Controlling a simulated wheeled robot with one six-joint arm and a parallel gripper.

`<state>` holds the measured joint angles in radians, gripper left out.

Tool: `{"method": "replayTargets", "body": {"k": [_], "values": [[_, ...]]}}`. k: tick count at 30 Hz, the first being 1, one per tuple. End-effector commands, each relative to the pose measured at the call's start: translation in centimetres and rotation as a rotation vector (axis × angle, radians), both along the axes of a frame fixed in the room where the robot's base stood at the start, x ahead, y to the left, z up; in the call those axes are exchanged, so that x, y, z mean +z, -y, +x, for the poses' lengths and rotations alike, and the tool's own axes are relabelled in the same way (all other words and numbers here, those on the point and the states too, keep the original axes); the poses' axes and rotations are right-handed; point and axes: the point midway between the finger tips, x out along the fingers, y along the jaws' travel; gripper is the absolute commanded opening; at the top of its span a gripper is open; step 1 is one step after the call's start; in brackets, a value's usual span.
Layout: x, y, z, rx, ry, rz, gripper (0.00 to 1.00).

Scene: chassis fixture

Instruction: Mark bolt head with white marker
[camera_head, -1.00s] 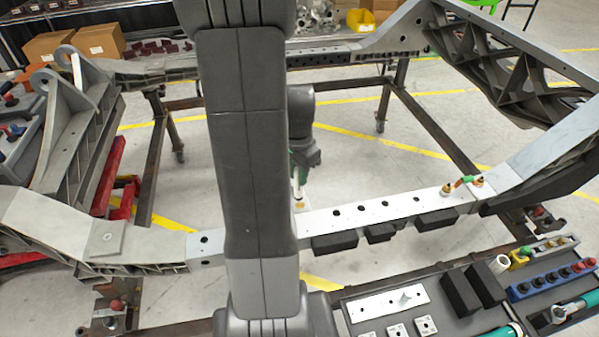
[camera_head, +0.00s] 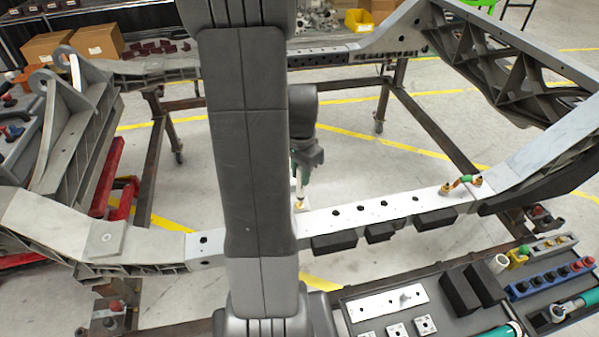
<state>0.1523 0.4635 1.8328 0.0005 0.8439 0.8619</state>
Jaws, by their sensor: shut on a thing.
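My gripper (camera_head: 301,181) is past my large dark arm link, which hides its left side. It is shut on a slim upright thing, apparently the white marker (camera_head: 299,194), with green above and a pale lower end. The lower end is at or just above the near rail of the chassis frame (camera_head: 340,222), close to a small yellowish spot that may be a bolt head (camera_head: 299,205). I cannot tell whether they touch. Several dark holes or bolt heads run along the rail to the right.
Brass fittings with an orange and green piece (camera_head: 461,183) stand on the rail at the right. Black blocks (camera_head: 335,242) hang from its near side. A tool tray (camera_head: 440,320) with sockets, plates and green-handled tools fills the lower right. Floor inside the frame is open.

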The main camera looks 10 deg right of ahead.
Motion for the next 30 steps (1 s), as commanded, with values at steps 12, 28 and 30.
{"method": "replayTargets", "body": {"k": [12,28,30], "values": [[1.9,0.0,-0.1,0.000,-0.002,0.000,0.00],[6.0,0.0,0.0,0.000,-0.001,0.000,0.00],[6.1,0.0,-0.1,0.000,-0.001,0.000,0.00]]}}
